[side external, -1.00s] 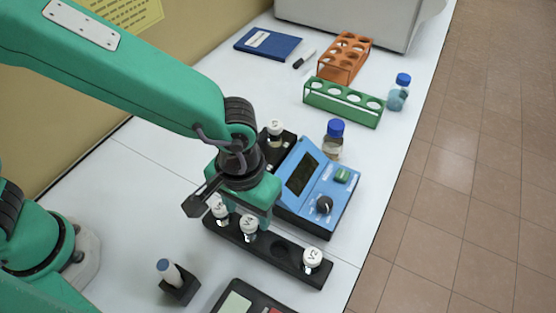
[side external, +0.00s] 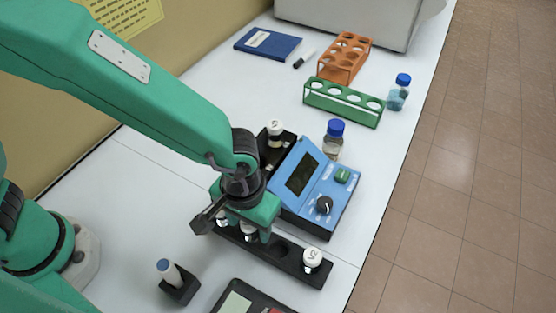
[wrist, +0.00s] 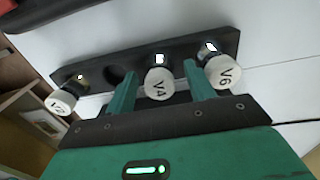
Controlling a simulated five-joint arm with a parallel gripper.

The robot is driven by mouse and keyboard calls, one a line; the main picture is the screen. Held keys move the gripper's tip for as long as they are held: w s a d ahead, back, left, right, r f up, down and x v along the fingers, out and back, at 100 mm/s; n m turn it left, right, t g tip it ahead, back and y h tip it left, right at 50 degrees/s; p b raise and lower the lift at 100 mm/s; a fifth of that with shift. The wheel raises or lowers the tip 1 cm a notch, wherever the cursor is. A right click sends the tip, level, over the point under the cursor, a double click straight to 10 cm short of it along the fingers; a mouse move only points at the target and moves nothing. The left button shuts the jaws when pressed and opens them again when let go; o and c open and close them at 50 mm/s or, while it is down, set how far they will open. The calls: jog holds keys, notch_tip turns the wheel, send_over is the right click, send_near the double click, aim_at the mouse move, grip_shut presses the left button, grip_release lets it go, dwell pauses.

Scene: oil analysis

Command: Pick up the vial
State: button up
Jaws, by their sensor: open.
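A black rack (side external: 285,264) holds white-capped vials in a row. In the wrist view the caps read V6 (wrist: 223,72), V4 (wrist: 159,84) and what looks like V2 (wrist: 61,102), with an empty hole between V4 and V2. My gripper (wrist: 160,88) is open, with one green finger on each side of the V4 vial; I cannot tell whether they touch it. In the side view my gripper (side external: 243,226) is low over the rack and hides much of V4 and V6. The V2 vial (side external: 312,260) stands clear at the right end.
A blue instrument (side external: 322,185) stands close behind the rack, with another white-capped vial (side external: 275,130) in a black holder beside it. A blue-capped bottle (side external: 334,140) stands behind. A pen-like item in a black stand (side external: 179,288) and a scale (side external: 240,303) are in front.

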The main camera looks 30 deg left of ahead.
jog(key=c, duration=1.1)
jog(key=shift+o, duration=0.2)
jog(key=shift+r, duration=0.1)
jog(key=shift+r, duration=4.95)
jog(key=shift+w+a+r, duration=0.1)
jog(key=shift+w+r, duration=0.05)
jog(key=shift+w, duration=0.35)
jog(key=w+a+r, duration=0.4)
jog(key=w, duration=0.6)
jog(key=shift+w+a+r, duration=0.15)
jog(key=shift+w+a, duration=0.1)
jog(key=shift+a, duration=0.15)
